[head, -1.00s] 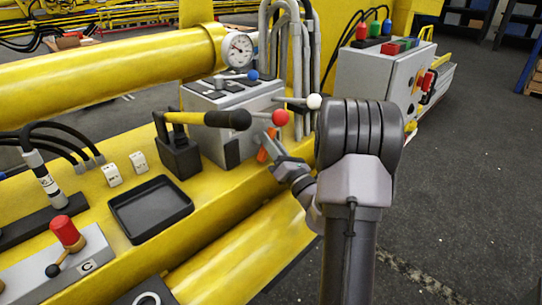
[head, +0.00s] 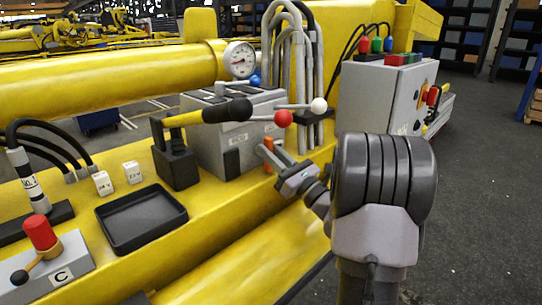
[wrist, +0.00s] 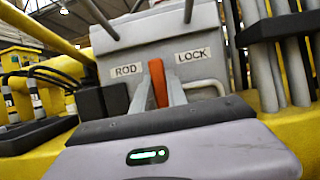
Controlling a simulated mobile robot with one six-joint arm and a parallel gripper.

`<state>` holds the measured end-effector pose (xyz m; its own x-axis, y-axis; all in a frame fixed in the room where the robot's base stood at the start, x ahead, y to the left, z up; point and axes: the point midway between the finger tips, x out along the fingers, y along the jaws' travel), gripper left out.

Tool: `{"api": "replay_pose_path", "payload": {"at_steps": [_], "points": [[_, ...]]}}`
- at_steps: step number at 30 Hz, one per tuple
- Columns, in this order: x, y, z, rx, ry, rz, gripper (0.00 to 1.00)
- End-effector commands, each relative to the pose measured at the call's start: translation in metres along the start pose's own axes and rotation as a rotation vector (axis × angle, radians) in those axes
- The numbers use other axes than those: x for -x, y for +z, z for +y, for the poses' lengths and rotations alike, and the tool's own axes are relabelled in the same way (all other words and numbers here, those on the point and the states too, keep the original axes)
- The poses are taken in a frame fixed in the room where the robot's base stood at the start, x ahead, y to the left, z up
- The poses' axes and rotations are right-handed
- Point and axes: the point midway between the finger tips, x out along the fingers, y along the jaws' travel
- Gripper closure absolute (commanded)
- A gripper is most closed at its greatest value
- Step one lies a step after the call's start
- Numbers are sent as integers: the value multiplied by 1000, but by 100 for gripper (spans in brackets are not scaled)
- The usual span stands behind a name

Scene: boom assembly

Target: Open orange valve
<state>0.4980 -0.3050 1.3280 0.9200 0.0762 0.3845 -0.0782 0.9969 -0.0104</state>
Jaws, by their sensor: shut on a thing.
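The orange valve handle (wrist: 158,82) stands upright on the front of a grey box (wrist: 120,55), between the labels "ROD" and "LOCK" in the wrist view. My gripper (wrist: 158,92) is shut on the handle, with one finger on each side of it. In the head view the orange handle (head: 268,154) shows as a small piece at the fingertips of my gripper (head: 274,157), low on the right part of the box front. The rest of the handle is hidden by the fingers there.
Levers with red (head: 283,118) and white (head: 318,105) knobs stick out just above my gripper. A black-and-yellow lever (head: 210,113) is to the left. A black tray (head: 140,217) lies on the yellow boom.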

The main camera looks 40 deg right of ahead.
Motion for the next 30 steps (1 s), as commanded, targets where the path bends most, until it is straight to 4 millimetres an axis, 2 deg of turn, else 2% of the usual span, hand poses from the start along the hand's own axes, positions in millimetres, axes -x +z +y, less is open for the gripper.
{"api": "replay_pose_path", "payload": {"at_steps": [12,13,16,26,30], "points": [[1,-3,1,4,4,8,100],[1,-3,1,4,4,8,78],[1,-3,1,4,4,6,60],[3,-1,0,5,2,3,60],[24,-2,-1,4,-1,3,60]]}}
